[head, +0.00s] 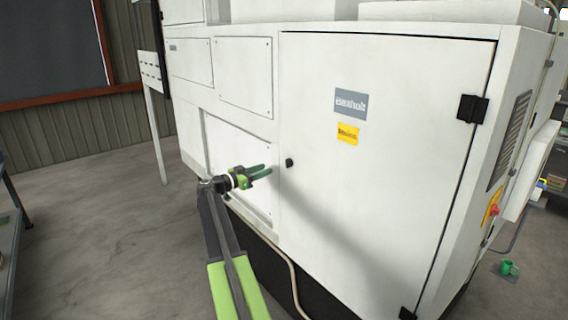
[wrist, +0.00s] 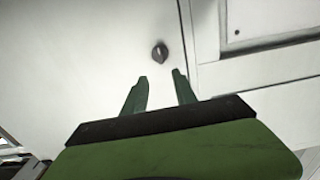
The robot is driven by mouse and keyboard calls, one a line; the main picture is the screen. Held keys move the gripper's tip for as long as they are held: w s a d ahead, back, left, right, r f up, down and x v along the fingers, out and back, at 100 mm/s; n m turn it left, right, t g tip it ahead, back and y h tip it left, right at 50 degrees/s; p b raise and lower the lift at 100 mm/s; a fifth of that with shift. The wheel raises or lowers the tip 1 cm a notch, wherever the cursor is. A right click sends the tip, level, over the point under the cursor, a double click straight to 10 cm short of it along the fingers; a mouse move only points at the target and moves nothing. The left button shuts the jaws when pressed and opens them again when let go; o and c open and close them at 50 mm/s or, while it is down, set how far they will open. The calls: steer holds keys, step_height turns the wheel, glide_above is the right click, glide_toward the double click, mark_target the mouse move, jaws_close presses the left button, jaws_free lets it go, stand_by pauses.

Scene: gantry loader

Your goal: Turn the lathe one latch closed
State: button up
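The lathe (head: 380,220) is a large white machine cabinet with a wide door. Its latch (head: 289,162) is a small black knob near the door's left edge. In the wrist view the latch (wrist: 160,51) looks dark and rounded, just beyond my fingertips and apart from them. My gripper (head: 267,171) has green fingers and is just left of the latch in the head view. In the wrist view my gripper (wrist: 160,77) has its fingers spread with nothing between them. The door looks flush with the cabinet. The latch's exact angle is too small to tell.
Black hinges (head: 472,108) are on the door's right side. A red emergency button (head: 495,210) is on the right side face. A green mug (head: 509,268) stands on the floor at right. A shelf (head: 10,225) is at far left. The floor (head: 100,230) between is clear.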

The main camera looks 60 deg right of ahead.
mark_target(286, 161)
steer(key=x, duration=1)
steer(key=shift+s+d, duration=0.1)
steer(key=shift+d, duration=0.3)
